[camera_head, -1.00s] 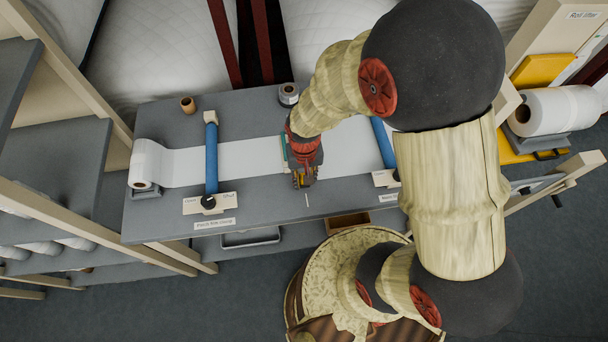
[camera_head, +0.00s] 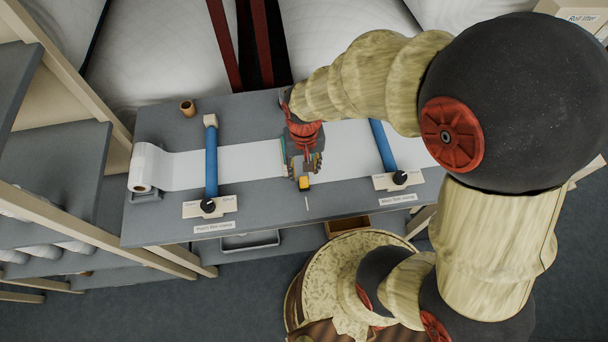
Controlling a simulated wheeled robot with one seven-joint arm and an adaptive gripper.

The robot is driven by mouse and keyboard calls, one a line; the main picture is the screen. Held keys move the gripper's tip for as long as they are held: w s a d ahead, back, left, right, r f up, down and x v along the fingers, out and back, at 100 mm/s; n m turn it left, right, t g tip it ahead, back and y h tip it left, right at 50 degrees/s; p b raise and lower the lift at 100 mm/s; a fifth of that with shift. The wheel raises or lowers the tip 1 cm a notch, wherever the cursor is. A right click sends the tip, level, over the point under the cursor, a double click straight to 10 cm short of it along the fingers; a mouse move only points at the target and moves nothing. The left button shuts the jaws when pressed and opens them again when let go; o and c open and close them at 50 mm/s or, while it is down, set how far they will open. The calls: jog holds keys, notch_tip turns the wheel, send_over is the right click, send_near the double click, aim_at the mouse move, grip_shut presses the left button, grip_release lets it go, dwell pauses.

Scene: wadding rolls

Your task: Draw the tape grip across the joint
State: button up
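A white web (camera_head: 240,160) runs across the grey bench from the roll at left, under my gripper, to the right. A thin teal strip (camera_head: 283,152) at the joint shows just left of my gripper; the rest of the joint is hidden by my wrist. My gripper (camera_head: 305,170) is over the near edge of the web, with its fingers spread apart. A small yellow and dark block (camera_head: 304,183), seemingly the tape grip, shows at the fingertips on the near side. I cannot tell whether the fingers touch it.
Blue bars cross the web at left (camera_head: 211,160) and right (camera_head: 382,145), each with a dark knob. The white roll (camera_head: 150,168) sits at the bench's left end. A brown core (camera_head: 188,107) stands at the back. Shelving (camera_head: 60,170) is at left. The bench front is mostly clear.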

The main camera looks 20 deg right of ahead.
aim_at(304, 181)
jog(key=shift+r, duration=2)
jog(key=s+d+r+n+t+b, duration=0.1)
jog(key=s+d+r+t+b, duration=0.1)
jog(key=r, duration=0.5)
jog(key=s+d+r+n+t+b, duration=0.1)
jog(key=s+d+r+t+b, duration=0.1)
jog(key=s+r, duration=0.4)
jog(key=r+t+b, duration=0.1)
jog(key=b, duration=0.1)
jog(key=shift+t+b, duration=0.3)
jog(key=shift+s, duration=0.1)
jog(key=shift+a, duration=0.1)
dwell(0.8)
